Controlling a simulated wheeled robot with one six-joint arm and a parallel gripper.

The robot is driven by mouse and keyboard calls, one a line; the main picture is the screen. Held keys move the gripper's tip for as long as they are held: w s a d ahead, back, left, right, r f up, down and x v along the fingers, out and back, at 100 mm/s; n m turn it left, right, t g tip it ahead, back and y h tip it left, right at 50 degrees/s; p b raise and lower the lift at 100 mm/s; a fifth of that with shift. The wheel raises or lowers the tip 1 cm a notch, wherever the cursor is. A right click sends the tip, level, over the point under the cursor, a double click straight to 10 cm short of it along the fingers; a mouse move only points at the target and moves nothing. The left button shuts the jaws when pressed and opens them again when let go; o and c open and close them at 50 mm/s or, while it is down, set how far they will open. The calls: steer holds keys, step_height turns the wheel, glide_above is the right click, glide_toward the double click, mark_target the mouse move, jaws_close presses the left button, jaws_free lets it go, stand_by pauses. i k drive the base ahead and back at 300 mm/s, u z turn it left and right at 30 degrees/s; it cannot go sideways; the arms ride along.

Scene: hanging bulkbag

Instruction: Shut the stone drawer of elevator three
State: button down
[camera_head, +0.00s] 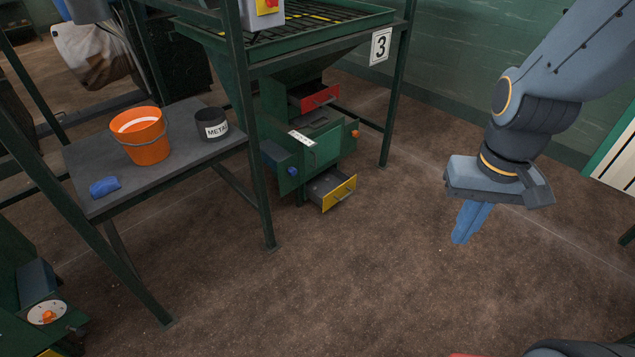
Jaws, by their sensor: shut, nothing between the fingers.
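Elevator three is the green machine (325,148) under the hopper with the "3" sign (380,46). I see no readable label telling which is the stone drawer. My gripper (467,222) hangs pointing down over the floor, well to the right of both drawers. Its blue fingers are together, with nothing held, and it touches nothing.
A grey table (190,160) at left holds an orange bucket (143,140), a dark "METAL" pot (212,124) and a blue object (104,187). Green frame posts (250,140) stand in front of and beside the machine. The brown floor (400,200) between drawers and gripper is clear.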

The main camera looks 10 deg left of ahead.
mark_target(326, 183)
steer(key=u, duration=0.15)
steer(key=i, duration=1)
steer(key=z, duration=0.15)
